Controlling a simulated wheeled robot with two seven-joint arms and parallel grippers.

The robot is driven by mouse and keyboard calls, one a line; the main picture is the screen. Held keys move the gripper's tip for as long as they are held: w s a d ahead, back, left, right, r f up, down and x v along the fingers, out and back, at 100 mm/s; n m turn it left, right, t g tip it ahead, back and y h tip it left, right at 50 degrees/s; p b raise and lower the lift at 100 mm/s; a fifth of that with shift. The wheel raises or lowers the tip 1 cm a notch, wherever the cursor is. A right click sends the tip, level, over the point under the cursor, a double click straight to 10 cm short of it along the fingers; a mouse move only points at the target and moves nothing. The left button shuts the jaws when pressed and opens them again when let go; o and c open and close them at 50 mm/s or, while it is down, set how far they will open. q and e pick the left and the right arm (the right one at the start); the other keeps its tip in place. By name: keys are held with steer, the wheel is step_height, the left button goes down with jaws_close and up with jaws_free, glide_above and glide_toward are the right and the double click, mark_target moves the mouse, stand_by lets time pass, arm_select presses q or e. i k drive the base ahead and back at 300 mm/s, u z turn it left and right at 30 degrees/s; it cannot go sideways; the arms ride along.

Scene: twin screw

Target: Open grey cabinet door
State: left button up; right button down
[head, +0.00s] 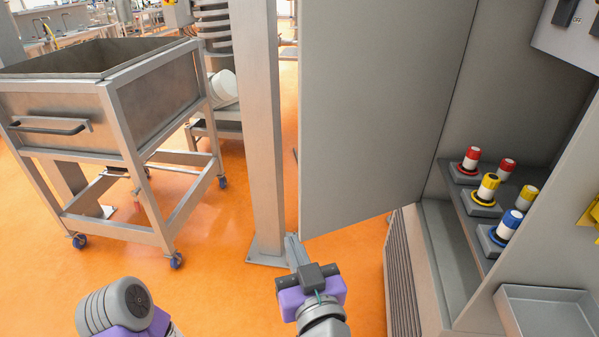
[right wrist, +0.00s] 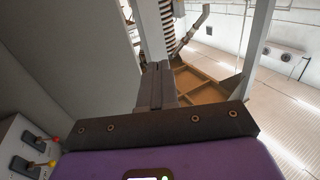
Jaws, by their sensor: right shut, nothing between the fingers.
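The grey cabinet door (head: 380,110) is a large flat panel that stands swung open in the head view. Its hinge side meets the cabinet (head: 421,268) on the right, and the interior is exposed. My right gripper (head: 291,240) is at the door's lower free edge, with its fingers shut and empty. In the right wrist view the shut fingers (right wrist: 158,85) point away beside a grey panel (right wrist: 60,55) on the left; I cannot tell whether they touch it. My left arm shows at the lower left of the head view, but its gripper is out of frame.
Inside the cabinet, a shelf holds several red, yellow and blue capped connectors (head: 487,188). An empty grey tray (head: 548,312) is at the lower right. A metal post (head: 262,130) stands just left of the door. A wheeled steel cart (head: 120,100) is further left. Orange floor lies between.

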mark_target(377, 79)
steer(key=u, duration=0.5)
steer(key=k, duration=1.15)
steer(key=z, duration=0.35)
steer(key=i, duration=0.75)
steer(key=z, duration=0.5)
steer(key=i, duration=0.95)
steer(key=u, duration=0.5)
